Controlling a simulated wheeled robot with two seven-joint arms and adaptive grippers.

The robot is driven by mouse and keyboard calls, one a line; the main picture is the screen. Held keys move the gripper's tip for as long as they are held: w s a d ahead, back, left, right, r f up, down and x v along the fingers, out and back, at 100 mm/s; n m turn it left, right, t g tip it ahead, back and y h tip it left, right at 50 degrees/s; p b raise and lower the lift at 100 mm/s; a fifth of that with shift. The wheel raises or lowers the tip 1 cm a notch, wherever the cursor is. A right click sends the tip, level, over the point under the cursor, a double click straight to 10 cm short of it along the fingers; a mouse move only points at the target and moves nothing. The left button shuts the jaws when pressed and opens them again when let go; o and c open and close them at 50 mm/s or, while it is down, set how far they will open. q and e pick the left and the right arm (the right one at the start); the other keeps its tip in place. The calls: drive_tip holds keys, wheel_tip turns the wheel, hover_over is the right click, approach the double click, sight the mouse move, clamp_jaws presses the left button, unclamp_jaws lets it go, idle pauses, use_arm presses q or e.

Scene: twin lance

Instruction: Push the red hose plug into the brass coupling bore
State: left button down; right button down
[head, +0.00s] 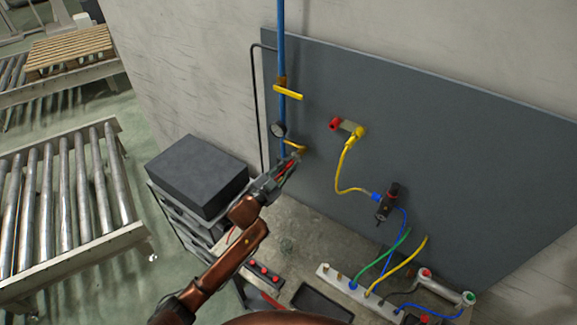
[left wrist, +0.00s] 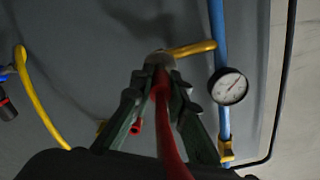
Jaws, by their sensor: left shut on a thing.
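My left gripper (head: 296,158) is at the wall panel, just below the brass elbow pipe (head: 295,145) that comes off the blue pipe. It is shut on the red hose plug, whose red hose (left wrist: 168,125) runs back between the fingers in the left wrist view. The left gripper (left wrist: 160,72) has its fingertips at the end of the brass pipe (left wrist: 192,48). The brass coupling (left wrist: 160,58) shows as a dull round end right at the plug's tip. The fingertips hide the bore, so I cannot tell whether the tip is inside. My right gripper is not in view.
A pressure gauge (left wrist: 229,86) and yellow valve handle (head: 288,92) are on the blue pipe (head: 282,45). Yellow cable (head: 340,180) hangs to the right. A dark box (head: 197,175) stands left of my arm. A socket strip (head: 345,283) lies on the bench (head: 320,250).

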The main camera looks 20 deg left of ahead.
use_arm(q)
drive_tip(key=shift+x, duration=1.05)
idle(1.9)
drive_tip(key=shift+r, duration=0.25)
idle(0.6)
drive_tip(key=shift+s+f, duration=0.1)
idle(0.3)
drive_tip(key=shift+p+v, duration=0.9)
drive_tip(key=shift+v, duration=0.9)
drive_tip(key=shift+s+a+f, duration=0.15)
drive_tip(key=shift+s, duration=0.05)
drive_tip(key=shift+s+a, duration=0.1)
drive_tip(key=shift+s, duration=0.15)
drive_tip(key=shift+w+d+f, duration=0.1)
drive_tip(key=shift+w+d, duration=0.1)
drive_tip(key=shift+w, duration=0.3)
idle(1.0)
